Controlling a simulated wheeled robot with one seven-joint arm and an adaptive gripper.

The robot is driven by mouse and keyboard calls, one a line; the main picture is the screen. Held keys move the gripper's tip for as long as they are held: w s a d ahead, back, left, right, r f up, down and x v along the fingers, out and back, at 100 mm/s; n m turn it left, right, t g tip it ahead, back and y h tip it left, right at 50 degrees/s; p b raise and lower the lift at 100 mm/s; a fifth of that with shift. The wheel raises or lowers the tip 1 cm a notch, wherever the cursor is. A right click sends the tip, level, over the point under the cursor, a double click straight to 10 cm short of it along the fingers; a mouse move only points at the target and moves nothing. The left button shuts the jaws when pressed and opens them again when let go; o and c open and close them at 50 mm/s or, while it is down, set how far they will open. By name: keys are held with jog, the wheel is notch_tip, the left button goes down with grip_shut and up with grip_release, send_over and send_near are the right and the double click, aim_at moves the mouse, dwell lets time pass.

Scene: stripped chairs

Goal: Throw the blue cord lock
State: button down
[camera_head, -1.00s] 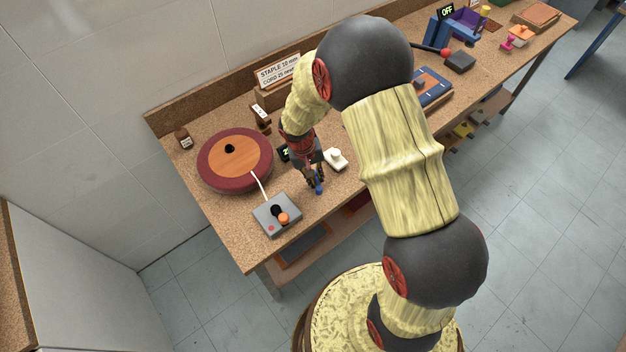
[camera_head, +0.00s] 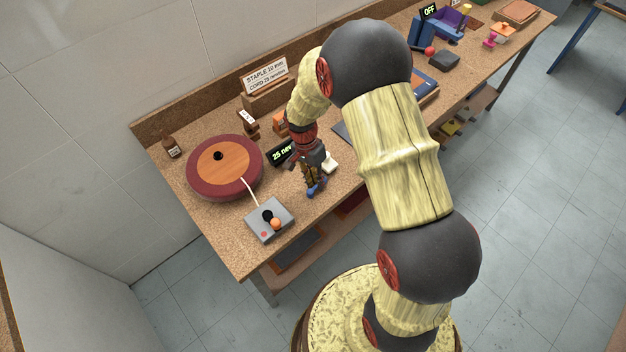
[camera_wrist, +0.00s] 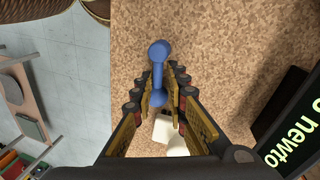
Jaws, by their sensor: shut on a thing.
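The blue cord lock (camera_wrist: 159,60) shows in the wrist view between my fingertips, with a rounded knob at its far end. My gripper (camera_wrist: 162,88) is shut on it, one finger on each side. In the head view my gripper (camera_head: 312,186) points down over the front part of the workbench, with a bit of the blue cord lock (camera_head: 311,193) showing at its tips. I cannot tell whether the cord lock touches the bench top.
A grey box with a black knob and orange button (camera_head: 270,220) stands left of my gripper. A round red and wood disc (camera_head: 225,168) lies behind it. A display reading "25 new" (camera_head: 282,153) and a white piece (camera_head: 329,163) are close by. Bare bench (camera_head: 235,240) shows in front.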

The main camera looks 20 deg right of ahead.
jog(key=shift+w+d+r+m, duration=0.1)
jog(key=shift+d+r+m, duration=0.1)
jog(key=shift+m, duration=0.35)
jog(key=shift+w+d+r+m, duration=0.1)
jog(key=shift+d+m, duration=0.05)
jog(key=shift+m, duration=0.4)
jog(key=shift+s+f, duration=0.1)
jog(key=shift+s, duration=0.15)
jog(key=c, duration=2.2)
grip_release()
jog(key=shift+o, duration=1.1)
jog(key=shift+s+d, duration=0.15)
jog(key=shift+d, duration=0.1)
jog(key=o, duration=0.4)
jog(key=shift+s+a+f, duration=0.1)
jog(key=shift+a, duration=0.05)
jog(key=shift+a, duration=0.1)
jog(key=r, duration=0.4)
jog(key=w+r, duration=0.1)
jog(key=r, duration=0.2)
jog(key=w+r, duration=0.1)
jog(key=r, duration=0.3)
jog(key=shift+w+a+r, duration=0.15)
jog(key=shift+a+r, duration=0.2)
